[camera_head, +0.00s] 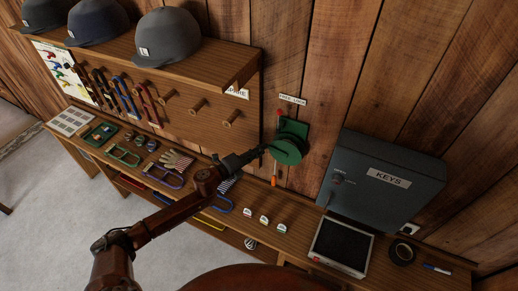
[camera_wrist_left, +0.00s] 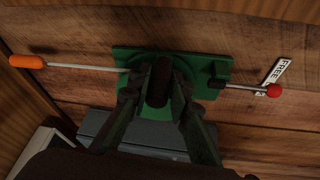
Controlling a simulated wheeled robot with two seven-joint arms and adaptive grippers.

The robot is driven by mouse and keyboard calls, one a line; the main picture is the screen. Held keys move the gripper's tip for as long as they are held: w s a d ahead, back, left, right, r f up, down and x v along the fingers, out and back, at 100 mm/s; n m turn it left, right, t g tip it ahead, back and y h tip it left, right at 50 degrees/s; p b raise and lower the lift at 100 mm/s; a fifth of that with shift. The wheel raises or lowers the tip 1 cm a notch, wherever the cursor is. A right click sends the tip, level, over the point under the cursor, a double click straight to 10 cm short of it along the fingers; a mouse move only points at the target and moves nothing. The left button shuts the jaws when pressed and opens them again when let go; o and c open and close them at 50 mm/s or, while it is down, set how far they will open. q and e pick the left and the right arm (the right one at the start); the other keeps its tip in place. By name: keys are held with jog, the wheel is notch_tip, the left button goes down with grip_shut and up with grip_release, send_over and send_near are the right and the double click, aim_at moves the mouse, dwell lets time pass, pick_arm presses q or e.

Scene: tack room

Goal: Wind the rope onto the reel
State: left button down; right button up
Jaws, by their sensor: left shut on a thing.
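The green reel (camera_head: 287,151) is mounted on the plank wall; in the wrist view its green plate (camera_wrist_left: 205,65) fills the middle. A pale rope (camera_wrist_left: 85,67) comes out of the reel and ends in an orange handle (camera_wrist_left: 26,62); in the head view this handle (camera_head: 274,182) hangs below the reel, close above the bench. A lever with a red knob (camera_wrist_left: 274,90) sticks out at the opposite end, beside a label. My left gripper (camera_head: 266,150) is at the reel's front, its fingers (camera_wrist_left: 158,95) shut on a dark crank knob (camera_wrist_left: 161,75). My right gripper is not in view.
A grey key cabinet (camera_head: 385,178) stands right of the reel. The wooden bench (camera_head: 290,243) below holds a black-topped tray (camera_head: 342,246), a tape roll (camera_head: 402,253), small white-marked pieces and several coloured straps. A shelf with helmets (camera_head: 167,37) is at upper left.

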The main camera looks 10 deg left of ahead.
aim_at(275, 140)
pick_arm(q)
jog(key=shift+d+r+p, duration=0.2)
jog(key=shift+r+p, duration=0.15)
jog(key=shift+r, duration=0.25)
jog(key=shift+d+r+p, duration=0.15)
jog(key=shift+r+p, duration=0.15)
jog(key=shift+r, duration=0.3)
jog(key=shift+s+d+r+p, duration=0.25)
jog(key=shift+d+r+p, duration=0.4)
jog(key=shift+r+p, duration=0.25)
jog(key=shift+f, duration=0.1)
jog(key=c, duration=1.8)
grip_release()
jog(key=shift+o, duration=0.2)
jog(key=shift+a, duration=0.1)
jog(key=v, duration=1.2)
